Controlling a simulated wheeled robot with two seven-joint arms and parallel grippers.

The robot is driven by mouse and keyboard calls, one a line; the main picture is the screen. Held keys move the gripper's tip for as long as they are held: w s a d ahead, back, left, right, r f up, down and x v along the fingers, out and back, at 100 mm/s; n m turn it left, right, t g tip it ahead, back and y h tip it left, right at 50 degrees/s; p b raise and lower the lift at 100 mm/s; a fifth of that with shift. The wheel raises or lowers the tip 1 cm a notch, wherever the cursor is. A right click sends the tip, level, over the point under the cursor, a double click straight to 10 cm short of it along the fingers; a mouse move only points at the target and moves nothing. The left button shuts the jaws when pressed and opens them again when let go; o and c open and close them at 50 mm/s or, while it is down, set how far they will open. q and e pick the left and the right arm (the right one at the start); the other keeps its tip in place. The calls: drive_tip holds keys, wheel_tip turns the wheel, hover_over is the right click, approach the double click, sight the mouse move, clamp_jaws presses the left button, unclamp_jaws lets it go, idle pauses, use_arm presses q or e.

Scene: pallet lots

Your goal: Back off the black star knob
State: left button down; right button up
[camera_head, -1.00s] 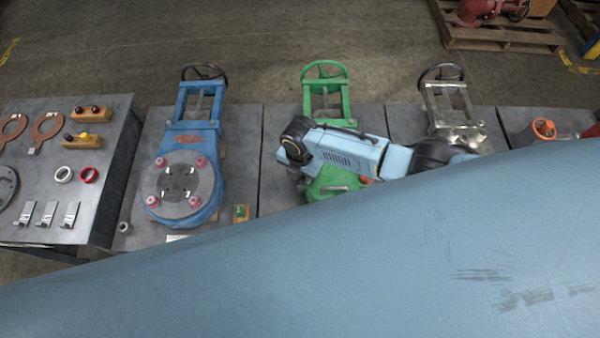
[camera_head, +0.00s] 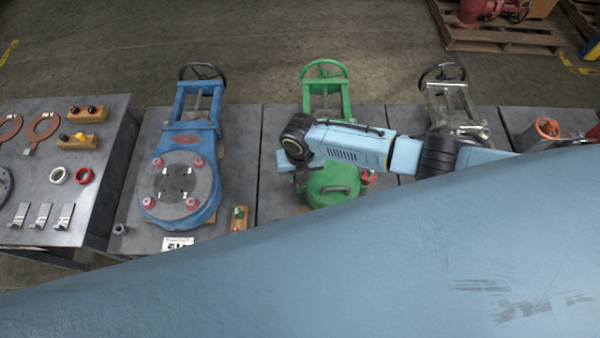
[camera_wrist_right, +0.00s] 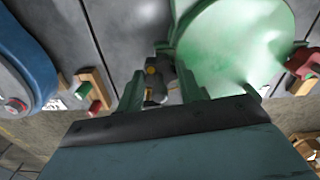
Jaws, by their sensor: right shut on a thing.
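The black star knob (camera_wrist_right: 154,95) shows in the right wrist view as a dark, partly hidden shape with a yellowish spot, beside the round green valve body. My right gripper (camera_wrist_right: 159,84) has one finger on each side of it and is shut on it. The green gate valve (camera_head: 327,188) lies on a grey table in the head view; its round body also shows in the right wrist view (camera_wrist_right: 235,45). In the head view my right wrist hangs over the valve's left side and hides the knob and fingertips. My left gripper is not in view.
A blue gate valve (camera_head: 201,135) lies to the left, with a wooden block (camera_head: 239,226) between it and the green one. A bare metal valve (camera_head: 446,105) is to the right. A side table (camera_head: 100,180) at far left holds rings, brackets and knob blocks.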

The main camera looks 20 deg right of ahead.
idle(0.4)
drive_tip(key=o, duration=1)
wheel_tip(320, 180, up, 14)
drive_tip(key=p, duration=0.2)
drive_tip(key=shift+f, duration=0.25)
